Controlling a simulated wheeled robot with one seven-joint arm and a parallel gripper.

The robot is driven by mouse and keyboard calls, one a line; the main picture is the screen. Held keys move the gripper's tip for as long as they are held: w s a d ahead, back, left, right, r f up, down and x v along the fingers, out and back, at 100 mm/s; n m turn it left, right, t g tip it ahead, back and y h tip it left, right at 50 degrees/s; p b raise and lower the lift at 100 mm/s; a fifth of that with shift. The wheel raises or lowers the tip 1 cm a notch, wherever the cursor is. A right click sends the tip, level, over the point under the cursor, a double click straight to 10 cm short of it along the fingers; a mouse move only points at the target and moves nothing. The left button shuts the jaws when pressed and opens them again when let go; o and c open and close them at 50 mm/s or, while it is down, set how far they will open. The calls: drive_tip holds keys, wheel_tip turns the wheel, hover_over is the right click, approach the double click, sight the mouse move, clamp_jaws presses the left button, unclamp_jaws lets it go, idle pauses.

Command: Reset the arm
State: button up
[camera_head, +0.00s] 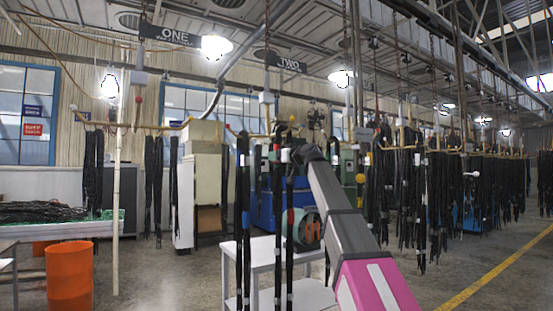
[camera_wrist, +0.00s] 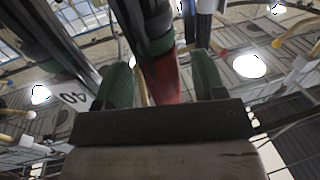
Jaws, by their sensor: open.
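My gripper (camera_wrist: 162,76) shows in the wrist view with its two green-padded fingers apart. A dark hose with a red band and a green band (camera_wrist: 160,68) passes between or just beyond the fingers; I cannot tell its depth, and no finger visibly presses on it. In the head view my grey and pink arm reaches up from the lower right towards the near hanging black hoses (camera_head: 243,220). The arm's end is near the tops of these hoses, and the gripper fingers cannot be made out there.
A white table (camera_head: 262,255) stands behind the near hoses. Many hose bundles (camera_head: 420,190) hang from rails at the right. An orange bin (camera_head: 69,278) and a white post (camera_head: 117,200) stand at the left. The floor at the right by the yellow line (camera_head: 490,270) is clear.

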drive_tip(key=v, duration=0.9)
drive_tip(key=s+d+f+m+g+h, duration=0.1)
drive_tip(key=d+f+m+g+h, duration=0.25)
drive_tip(key=f, duration=1.95)
drive_tip(key=s+d+f+m+g+h, duration=0.1)
drive_tip(key=d+f+m+g+h, duration=0.2)
drive_tip(key=f, duration=2.1)
drive_tip(key=s+d+f+m+g+h, duration=0.1)
drive_tip(key=s+d+f+g+h, duration=0.1)
drive_tip(key=s+f, duration=0.6)
drive_tip(key=s+d+f+g+h, duration=0.2)
drive_tip(key=s+d+f, duration=0.3)
drive_tip(key=s+f, duration=0.4)
drive_tip(key=s+d+f+m+g+h, duration=0.1)
drive_tip(key=s+f, duration=0.7)
drive_tip(key=f, duration=0.9)
drive_tip(key=d+g+h, duration=0.1)
drive_tip(key=d, duration=0.1)
drive_tip(key=shift+s+d+f+m, duration=0.2)
drive_tip(key=shift+s+d+m, duration=0.05)
drive_tip(key=shift+m, duration=0.1)
